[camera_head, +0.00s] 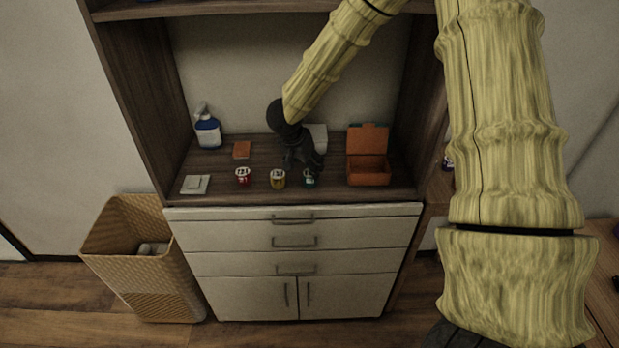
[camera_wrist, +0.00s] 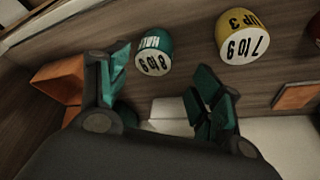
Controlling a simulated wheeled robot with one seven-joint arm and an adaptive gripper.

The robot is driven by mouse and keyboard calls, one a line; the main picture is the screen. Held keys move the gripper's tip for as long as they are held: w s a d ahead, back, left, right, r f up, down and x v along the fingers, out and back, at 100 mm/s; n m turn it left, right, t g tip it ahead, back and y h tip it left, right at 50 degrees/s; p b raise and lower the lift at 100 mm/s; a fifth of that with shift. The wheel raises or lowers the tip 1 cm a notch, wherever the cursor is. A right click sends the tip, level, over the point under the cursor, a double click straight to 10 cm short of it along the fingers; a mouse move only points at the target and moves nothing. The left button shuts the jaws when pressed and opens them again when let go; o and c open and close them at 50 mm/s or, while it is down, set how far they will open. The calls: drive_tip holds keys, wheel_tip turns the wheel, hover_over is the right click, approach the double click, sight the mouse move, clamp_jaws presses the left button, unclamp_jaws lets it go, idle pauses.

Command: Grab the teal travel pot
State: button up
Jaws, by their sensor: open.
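The teal pot (camera_head: 310,178) stands on the wooden shelf near its front edge, right of a yellow pot. In the wrist view the teal pot (camera_wrist: 154,50) shows its white lid with dark lettering, ahead of and between the fingers. My gripper (camera_head: 304,162) is open and empty, just behind the teal pot in the head view. In the wrist view my gripper's teal-padded fingers (camera_wrist: 165,90) are spread apart, with a gap between them and the pot. The head view partly hides the space between fingers and pot.
The yellow pot (camera_head: 278,179) and the red pot (camera_head: 243,176) stand left of the teal one. An open orange box (camera_head: 368,172) is at the right.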

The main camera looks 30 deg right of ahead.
sight(309, 174)
drive_tip(key=shift+s+d+f, duration=0.1)
drive_tip(key=shift+s, duration=0.2)
drive_tip(key=shift+s+f+p, duration=0.15)
drive_tip(key=shift+f+p, duration=0.15)
drive_tip(key=shift+p+x, duration=0.35)
drive_tip(key=shift+x, duration=1.65)
drive_tip(key=shift+f, duration=0.1)
drive_tip(key=shift+s, duration=0.1)
drive_tip(key=c, duration=0.9)
